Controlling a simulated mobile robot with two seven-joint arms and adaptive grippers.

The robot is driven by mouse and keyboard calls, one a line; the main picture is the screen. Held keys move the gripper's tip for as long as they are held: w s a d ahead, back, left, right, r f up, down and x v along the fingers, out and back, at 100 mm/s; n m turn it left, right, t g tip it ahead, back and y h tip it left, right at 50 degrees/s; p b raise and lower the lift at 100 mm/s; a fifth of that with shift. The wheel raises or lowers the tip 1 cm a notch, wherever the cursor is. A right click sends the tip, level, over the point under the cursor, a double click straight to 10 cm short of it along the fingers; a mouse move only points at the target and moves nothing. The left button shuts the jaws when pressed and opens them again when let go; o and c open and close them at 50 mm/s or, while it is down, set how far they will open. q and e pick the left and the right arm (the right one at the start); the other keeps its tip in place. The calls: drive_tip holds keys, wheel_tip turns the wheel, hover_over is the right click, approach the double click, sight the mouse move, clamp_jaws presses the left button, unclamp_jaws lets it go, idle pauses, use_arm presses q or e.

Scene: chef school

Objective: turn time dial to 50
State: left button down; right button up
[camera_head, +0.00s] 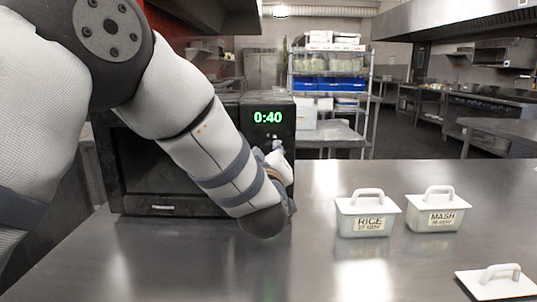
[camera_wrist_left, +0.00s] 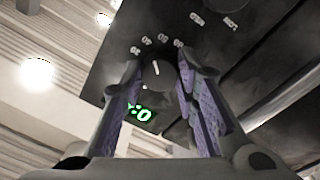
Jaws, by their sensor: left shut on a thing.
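A black microwave (camera_head: 122,165) stands on the steel counter, and its green display (camera_head: 268,117) reads 0:40. Its front panel shows upside down in the left wrist view, with the round dark time dial (camera_wrist_left: 156,76) and white number marks around it. The dial has a light pointer line. My left gripper (camera_wrist_left: 158,68) has a purple-padded finger on each side of the dial and is shut on it. In the head view my left gripper (camera_head: 277,152) is at the panel below the display, and my own arm hides much of it and the dial. My right gripper is out of view.
Another white lid with a handle (camera_head: 497,282) is at the front right. The counter (camera_head: 330,275) between them and the microwave is clear.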

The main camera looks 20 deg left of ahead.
use_arm(q)
drive_tip(key=shift+m, duration=2.1)
drive_tip(key=c, duration=1.2)
unclamp_jaws()
drive_tip(key=shift+c, duration=0.2)
drive_tip(key=v, duration=1.2)
drive_tip(key=shift+a, duration=0.1)
